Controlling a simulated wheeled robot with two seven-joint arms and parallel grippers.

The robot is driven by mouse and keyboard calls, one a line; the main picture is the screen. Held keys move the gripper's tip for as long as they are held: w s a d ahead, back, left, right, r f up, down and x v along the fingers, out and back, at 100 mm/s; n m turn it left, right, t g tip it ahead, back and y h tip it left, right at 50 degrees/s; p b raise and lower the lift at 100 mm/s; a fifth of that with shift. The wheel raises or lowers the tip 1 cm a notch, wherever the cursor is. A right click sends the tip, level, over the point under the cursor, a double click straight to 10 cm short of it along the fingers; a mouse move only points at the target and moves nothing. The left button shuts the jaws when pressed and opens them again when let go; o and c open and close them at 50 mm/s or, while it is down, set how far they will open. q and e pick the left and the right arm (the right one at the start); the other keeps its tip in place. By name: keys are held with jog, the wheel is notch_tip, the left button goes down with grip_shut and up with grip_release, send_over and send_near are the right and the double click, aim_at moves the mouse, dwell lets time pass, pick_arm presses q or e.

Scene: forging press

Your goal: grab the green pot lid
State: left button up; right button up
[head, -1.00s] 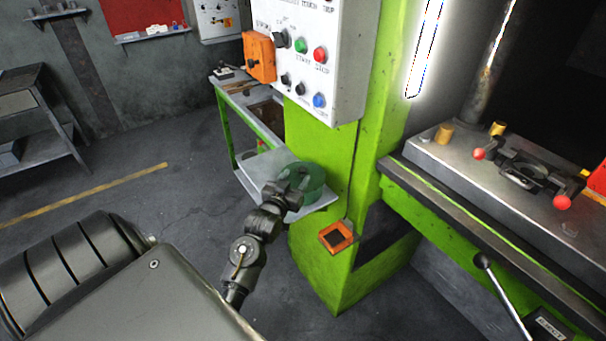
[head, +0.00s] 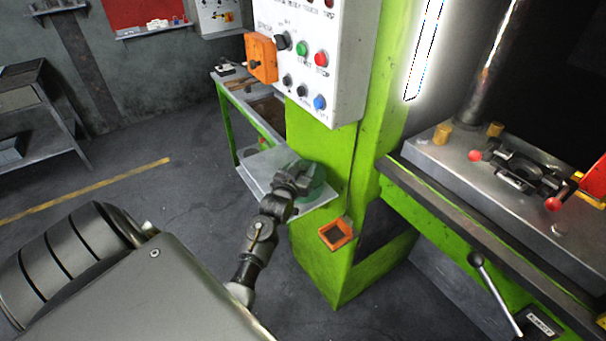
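A round green object (head: 316,194), which looks like the green pot lid or the pot it belongs to, sits on the low grey shelf (head: 262,168) beside the green press column. My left gripper (head: 303,174) reaches in from the lower left and overlaps this green object, hiding much of it. Its fingers are small and dark, and I cannot tell whether they are open, shut or touching it. My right gripper is not in view.
The green press column (head: 335,240) stands just right of the shelf, with a white control panel (head: 330,60) above and an orange-framed box (head: 337,234) low on it. The press bed (head: 450,160) is at the right. Open floor lies left.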

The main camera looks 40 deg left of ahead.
pick_arm(q)
grip_shut()
